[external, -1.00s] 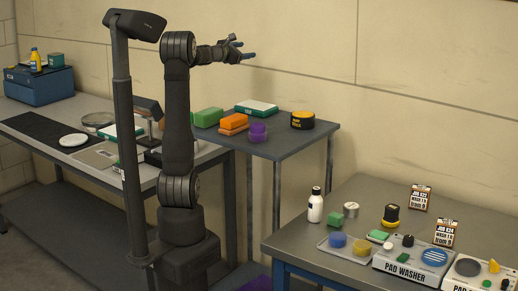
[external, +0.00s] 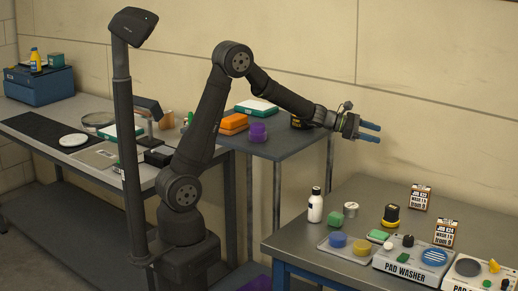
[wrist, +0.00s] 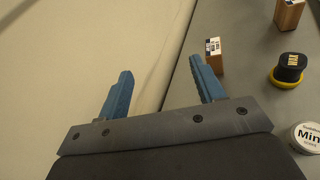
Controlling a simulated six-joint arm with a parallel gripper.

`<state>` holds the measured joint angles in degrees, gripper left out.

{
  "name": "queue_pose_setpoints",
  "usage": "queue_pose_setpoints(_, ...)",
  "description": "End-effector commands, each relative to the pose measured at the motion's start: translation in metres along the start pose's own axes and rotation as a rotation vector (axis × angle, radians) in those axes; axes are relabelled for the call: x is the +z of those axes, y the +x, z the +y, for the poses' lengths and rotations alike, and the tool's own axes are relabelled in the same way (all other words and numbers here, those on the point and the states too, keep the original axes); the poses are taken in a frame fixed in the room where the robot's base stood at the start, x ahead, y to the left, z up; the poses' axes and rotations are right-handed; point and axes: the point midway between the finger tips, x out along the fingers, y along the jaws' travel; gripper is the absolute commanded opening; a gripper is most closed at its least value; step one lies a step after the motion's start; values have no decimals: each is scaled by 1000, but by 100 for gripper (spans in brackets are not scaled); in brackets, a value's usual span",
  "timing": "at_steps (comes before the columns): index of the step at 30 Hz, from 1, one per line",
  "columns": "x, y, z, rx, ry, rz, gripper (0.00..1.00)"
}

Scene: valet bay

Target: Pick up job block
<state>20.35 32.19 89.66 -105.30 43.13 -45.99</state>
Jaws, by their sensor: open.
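Two wooden job blocks with printed cards reading "JOB 824" stand upright on the right-hand table in the external view, one near the wall (external: 420,197) and one nearer the pad washer (external: 446,233). My gripper (external: 371,132) is open and empty, held out above the back of that table, up and left of the blocks. In the wrist view my blue fingers (wrist: 161,76) are apart. One job block (wrist: 215,55) shows just beyond the right finger, and the other job block (wrist: 289,13) is at the top right. Neither is between the fingers.
A black and yellow pad puck (external: 391,215) and a round tin (external: 350,209) stand left of the blocks. A white bottle (external: 315,206) and a tray (external: 349,252) with coloured pads are further left. A pad washer (external: 412,262) fills the front. The wall is close behind.

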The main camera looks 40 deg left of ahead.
Motion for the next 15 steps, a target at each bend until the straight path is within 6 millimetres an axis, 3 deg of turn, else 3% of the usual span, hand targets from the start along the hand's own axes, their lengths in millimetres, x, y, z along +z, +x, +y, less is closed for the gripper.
queue_pose_setpoints(1,-3,21,-31,-41,-13,5,62)
queue_pose_setpoints(6,-14,72,-131,-145,-56,37,62)
queue_pose_setpoints(12,-30,105,-239,-247,-91,91,62)
queue_pose_setpoints(15,-37,111,-274,-278,-100,111,62)
